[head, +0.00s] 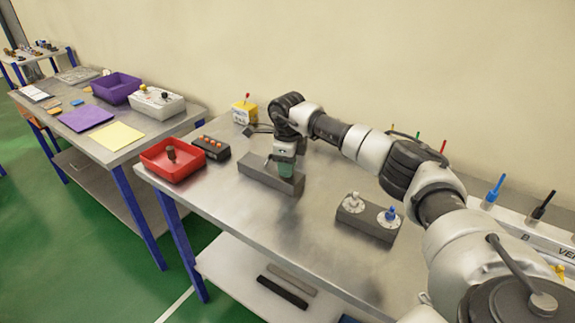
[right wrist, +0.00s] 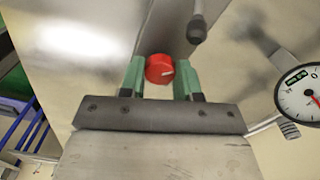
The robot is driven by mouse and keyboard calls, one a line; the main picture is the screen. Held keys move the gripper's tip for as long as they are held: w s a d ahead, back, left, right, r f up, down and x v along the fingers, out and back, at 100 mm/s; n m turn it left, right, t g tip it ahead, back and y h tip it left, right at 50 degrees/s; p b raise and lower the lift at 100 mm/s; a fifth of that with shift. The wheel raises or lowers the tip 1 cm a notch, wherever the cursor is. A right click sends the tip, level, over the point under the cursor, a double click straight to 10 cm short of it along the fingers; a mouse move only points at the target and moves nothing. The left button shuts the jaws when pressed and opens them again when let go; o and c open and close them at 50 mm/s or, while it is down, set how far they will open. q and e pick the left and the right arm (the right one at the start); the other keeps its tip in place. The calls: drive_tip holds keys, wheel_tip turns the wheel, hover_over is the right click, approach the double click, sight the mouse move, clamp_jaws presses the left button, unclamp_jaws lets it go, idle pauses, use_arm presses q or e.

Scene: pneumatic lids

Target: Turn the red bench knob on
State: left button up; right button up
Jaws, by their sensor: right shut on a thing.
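The red bench knob (right wrist: 159,69) shows in the right wrist view, between the green fingers of my right gripper (right wrist: 162,77). A pale mark on its face points to the right in that view. The fingers are shut on its sides. In the head view my right gripper (head: 284,160) points down at a long grey block (head: 262,179) on the metal bench, and the knob is hidden there. My left gripper is in neither view.
A second grey block (head: 370,226) carries a grey and a blue fitting. A red tray (head: 160,168) and a dark box with red buttons (head: 212,147) stand left of my gripper. A round gauge (right wrist: 306,98) is close by at the right of the wrist view.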

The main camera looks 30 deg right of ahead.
drive_tip(key=shift+r, duration=0.1)
drive_tip(key=o, duration=0.9)
drive_tip(key=shift+o, duration=0.2)
wheel_tip(320, 180, up, 11)
drive_tip(key=b, duration=0.1)
drive_tip(key=shift+f, duration=0.25)
